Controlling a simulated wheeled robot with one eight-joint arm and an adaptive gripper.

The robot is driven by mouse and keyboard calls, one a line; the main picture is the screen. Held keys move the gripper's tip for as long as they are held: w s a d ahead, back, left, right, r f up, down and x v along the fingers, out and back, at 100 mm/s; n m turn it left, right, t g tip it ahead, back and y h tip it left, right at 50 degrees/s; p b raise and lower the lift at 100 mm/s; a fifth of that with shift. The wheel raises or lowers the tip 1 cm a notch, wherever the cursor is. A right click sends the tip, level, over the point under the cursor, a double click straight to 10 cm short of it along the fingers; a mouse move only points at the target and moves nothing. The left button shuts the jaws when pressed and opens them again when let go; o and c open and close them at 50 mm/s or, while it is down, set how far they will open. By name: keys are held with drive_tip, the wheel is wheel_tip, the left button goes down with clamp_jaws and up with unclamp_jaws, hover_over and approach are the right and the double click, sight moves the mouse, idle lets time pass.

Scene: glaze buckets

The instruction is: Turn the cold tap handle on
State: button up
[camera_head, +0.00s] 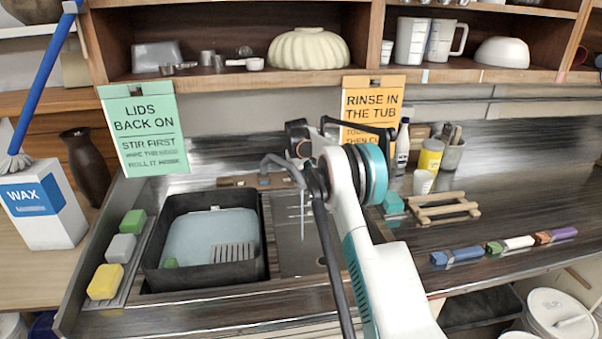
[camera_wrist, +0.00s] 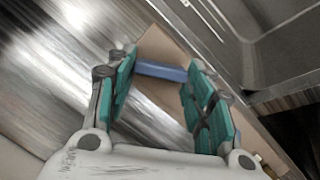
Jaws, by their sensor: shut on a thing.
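A blue bar-shaped tap handle (camera_wrist: 162,72) lies between my fingers in the wrist view, over a brown board (camera_wrist: 160,45). My gripper (camera_wrist: 160,82) is shut on this handle, with teal pads on both sides. In the head view my arm hides the gripper and most of the tap area. The grey tap spout (camera_head: 277,160) curves behind the sink, left of my arm. A thin pale-blue streak (camera_head: 302,215), which looks like running water, hangs below it. Which handle is cold is not marked in view.
A black tub (camera_head: 154,262) with pale water stands left of the tap. Sponges (camera_head: 105,281) line the left edge. An orange sign (camera_head: 372,100) hangs behind my arm. A wooden rack (camera_head: 440,208) and colored blocks (camera_head: 456,256) lie to the right.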

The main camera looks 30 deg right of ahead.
idle(0.4)
drive_tip(key=o, duration=1.1)
drive_tip(key=shift+c, duration=0.2)
drive_tip(key=shift+r, duration=0.1)
wheel_tip(320, 180, up, 10)
